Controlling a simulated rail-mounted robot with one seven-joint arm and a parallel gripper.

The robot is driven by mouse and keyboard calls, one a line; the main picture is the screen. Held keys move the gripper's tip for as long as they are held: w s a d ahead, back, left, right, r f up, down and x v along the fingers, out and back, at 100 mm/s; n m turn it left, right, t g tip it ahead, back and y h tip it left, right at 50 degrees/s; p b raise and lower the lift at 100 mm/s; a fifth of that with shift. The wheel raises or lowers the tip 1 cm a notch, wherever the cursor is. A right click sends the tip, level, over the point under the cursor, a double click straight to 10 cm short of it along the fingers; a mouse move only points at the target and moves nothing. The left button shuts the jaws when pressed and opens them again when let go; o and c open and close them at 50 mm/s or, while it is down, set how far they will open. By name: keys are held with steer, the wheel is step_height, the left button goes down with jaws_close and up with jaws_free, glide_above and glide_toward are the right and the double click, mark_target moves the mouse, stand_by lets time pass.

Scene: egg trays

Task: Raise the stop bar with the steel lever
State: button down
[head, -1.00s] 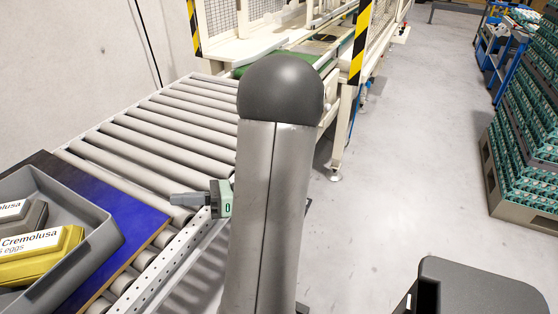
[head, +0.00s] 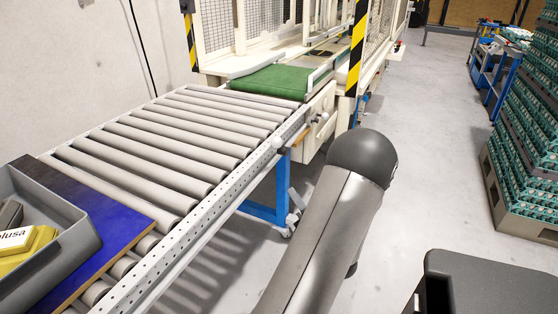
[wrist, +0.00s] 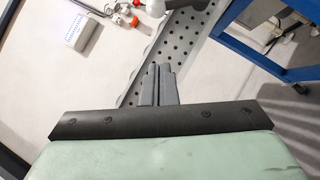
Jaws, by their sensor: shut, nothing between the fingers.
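My gripper (wrist: 158,85) shows in the wrist view with its two grey fingers together and nothing between them. The fingertips point toward a perforated metal rail (wrist: 181,45). A pale rounded part with a short shaft (wrist: 180,4), possibly the steel lever, is at the top edge, beyond the fingertips and apart from them. In the head view a small pale knob (head: 278,142) sits by the conveyor's far right corner; I cannot tell whether it is the lever's end. I cannot make out the stop bar with certainty. My gripper does not show in the head view now.
The roller conveyor (head: 165,140) leads to a green belt (head: 268,82) in a fenced machine. Stacked egg trays (head: 535,130) stand right. The floor (head: 425,150) between is clear.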

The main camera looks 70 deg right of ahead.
mark_target(279, 146)
steer(key=s+d+r+b+x, duration=0.1)
steer(key=b+x, duration=0.1)
steer(key=x, duration=1.1)
steer(key=shift+s+d, duration=0.3)
steer(key=shift+s, duration=0.1)
steer(key=shift+r, duration=0.15)
